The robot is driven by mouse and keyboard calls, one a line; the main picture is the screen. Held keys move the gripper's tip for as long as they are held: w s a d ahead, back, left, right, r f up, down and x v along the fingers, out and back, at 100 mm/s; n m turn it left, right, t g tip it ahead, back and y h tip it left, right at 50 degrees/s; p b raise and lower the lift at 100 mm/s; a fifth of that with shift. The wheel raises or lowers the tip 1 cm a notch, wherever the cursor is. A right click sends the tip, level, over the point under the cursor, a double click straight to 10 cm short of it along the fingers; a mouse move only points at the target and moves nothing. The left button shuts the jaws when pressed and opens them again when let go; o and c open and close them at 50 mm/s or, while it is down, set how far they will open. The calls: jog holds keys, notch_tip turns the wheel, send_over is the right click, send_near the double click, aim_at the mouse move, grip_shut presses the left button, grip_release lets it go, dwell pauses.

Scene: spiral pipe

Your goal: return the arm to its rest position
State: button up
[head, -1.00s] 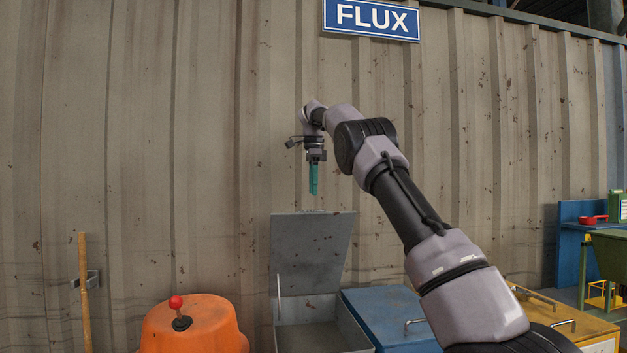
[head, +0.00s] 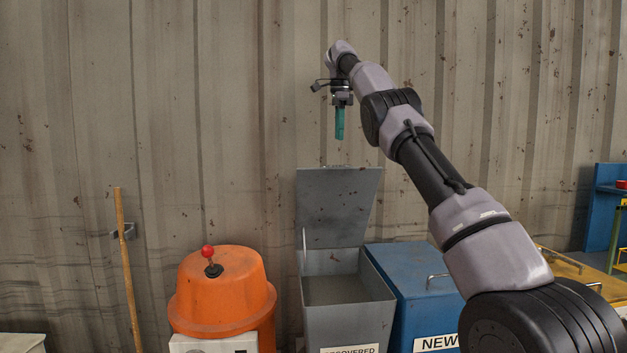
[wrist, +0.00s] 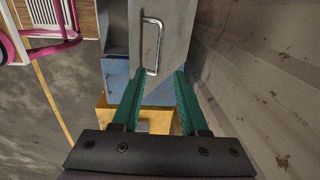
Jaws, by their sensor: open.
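My gripper (head: 340,124) hangs from my outstretched arm in the head view, its teal fingers pointing down. It is high above the grey open-lidded bin (head: 346,290) and in front of the corrugated wall. In the wrist view, the two teal fingers of my gripper (wrist: 158,95) stand apart with nothing between them. Beyond them are a grey surface with a metal handle (wrist: 152,45), a blue box and a yellow box.
A blue bin (head: 408,285) labelled NEW stands right of the grey bin. An orange domed machine (head: 222,290) with a red-knobbed lever stands left. A wooden pole (head: 127,270) leans at the wall (head: 215,110). A pink frame (wrist: 55,45) shows in the wrist view.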

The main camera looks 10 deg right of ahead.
jog(key=s+d+r+n+t+y, duration=0.1)
jog(key=s+d+r+n, duration=0.3)
jog(key=s, duration=0.6)
jog(key=s+d+r+n+t, duration=0.1)
jog(key=s+d+r+n, duration=0.25)
jog(key=s, duration=0.55)
jog(key=s+a+f+n+t, duration=0.1)
jog(key=s+f+n+t, duration=0.1)
jog(key=s+f, duration=0.6)
jog(key=s+a+f+n+t+y, duration=0.1)
jog(key=s+f+n, duration=0.3)
jog(key=s+f, duration=0.5)
jog(key=s+t, duration=0.1)
jog(key=s, duration=0.7)
jog(key=shift+a+f+t, duration=0.2)
jog(key=shift+a+t, duration=0.05)
jog(key=shift+t, duration=0.05)
